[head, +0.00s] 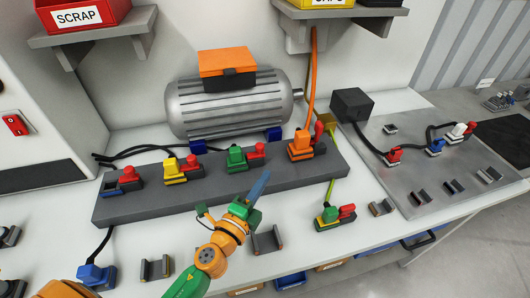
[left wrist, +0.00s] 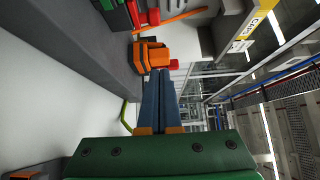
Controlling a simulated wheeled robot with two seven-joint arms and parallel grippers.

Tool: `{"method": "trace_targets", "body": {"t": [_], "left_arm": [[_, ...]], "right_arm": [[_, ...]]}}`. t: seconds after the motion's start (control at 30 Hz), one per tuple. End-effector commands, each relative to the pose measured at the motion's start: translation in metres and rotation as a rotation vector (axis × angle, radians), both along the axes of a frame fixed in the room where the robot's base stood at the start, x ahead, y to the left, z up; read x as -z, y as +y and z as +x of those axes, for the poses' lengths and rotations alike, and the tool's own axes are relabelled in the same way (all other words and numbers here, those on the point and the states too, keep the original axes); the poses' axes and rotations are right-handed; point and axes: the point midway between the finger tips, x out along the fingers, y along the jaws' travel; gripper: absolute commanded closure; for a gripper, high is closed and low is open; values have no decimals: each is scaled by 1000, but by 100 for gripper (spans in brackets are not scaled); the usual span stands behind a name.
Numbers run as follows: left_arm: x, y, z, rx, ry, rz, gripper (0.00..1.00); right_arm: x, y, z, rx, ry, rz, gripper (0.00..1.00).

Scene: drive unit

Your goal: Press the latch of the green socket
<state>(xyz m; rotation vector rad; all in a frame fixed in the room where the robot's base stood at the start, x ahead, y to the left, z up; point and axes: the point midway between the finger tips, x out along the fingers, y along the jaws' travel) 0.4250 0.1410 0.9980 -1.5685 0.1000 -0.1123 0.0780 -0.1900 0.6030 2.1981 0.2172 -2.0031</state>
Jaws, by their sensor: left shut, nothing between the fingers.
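A green socket (head: 237,159) with a red latch (head: 257,151) sits on the dark grey strip (head: 310,172), below the motor. Another green unit (head: 330,217) with a red part lies on the bench in front of the strip, with a yellow-green cable. My left gripper (head: 262,180) has its blue fingers together, empty, in front of the strip and apart from the green socket's latch. In the left wrist view the shut fingers (left wrist: 158,98) point toward the orange socket (left wrist: 152,55). A green part (left wrist: 115,18) shows at the top edge there. My right gripper is out of view.
The strip also carries blue, yellow and orange sockets (head: 301,146) with red latches. A silver motor (head: 230,105) stands behind it. Shelves with a red SCRAP bin (head: 80,15) hang above. Grey brackets (head: 155,268) lie on the front bench. A metal plate (head: 430,165) is on the right.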

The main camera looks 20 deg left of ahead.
Motion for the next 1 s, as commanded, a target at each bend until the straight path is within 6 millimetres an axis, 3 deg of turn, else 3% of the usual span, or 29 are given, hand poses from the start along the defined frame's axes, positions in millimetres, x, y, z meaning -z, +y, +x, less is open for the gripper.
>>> {"method": "trace_targets", "body": {"t": [0.2, 0.43, 0.7, 1.0], "left_arm": [[-4, -6, 44, 0, -3, 0, 100], [-2, -13, 93, 1, -3, 0, 100], [-1, 23, 84, 0, 0, 1, 100], [-1, 27, 83, 1, 0, 0, 100]], "right_arm": [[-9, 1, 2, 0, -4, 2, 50], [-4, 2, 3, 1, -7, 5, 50], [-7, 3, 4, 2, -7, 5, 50], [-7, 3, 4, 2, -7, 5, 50]]}}
